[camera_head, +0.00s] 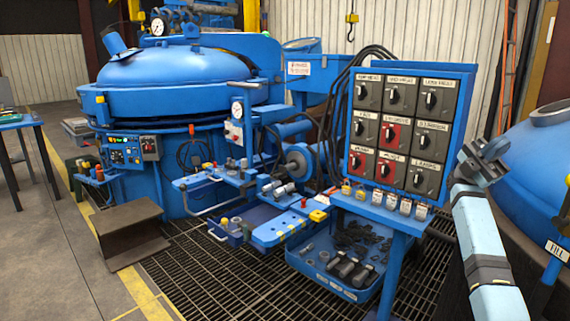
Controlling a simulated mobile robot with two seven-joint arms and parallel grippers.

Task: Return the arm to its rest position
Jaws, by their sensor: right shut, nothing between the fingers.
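My right arm (476,232) comes up from the lower right, light blue with dark joints. My right gripper (491,160) is at its upper end, dark grey, just right of the blue control panel (466,112) and in front of a blue vessel at the right. It is shut with nothing in it. Whether it touches the panel's edge cannot be told from this view. My left gripper is not in view.
The panel carries several rotary switches above a small blue shelf. A blue tray (335,284) with dark parts sits below. The large blue furnace (180,75) stands behind left. The grated floor in front is partly clear.

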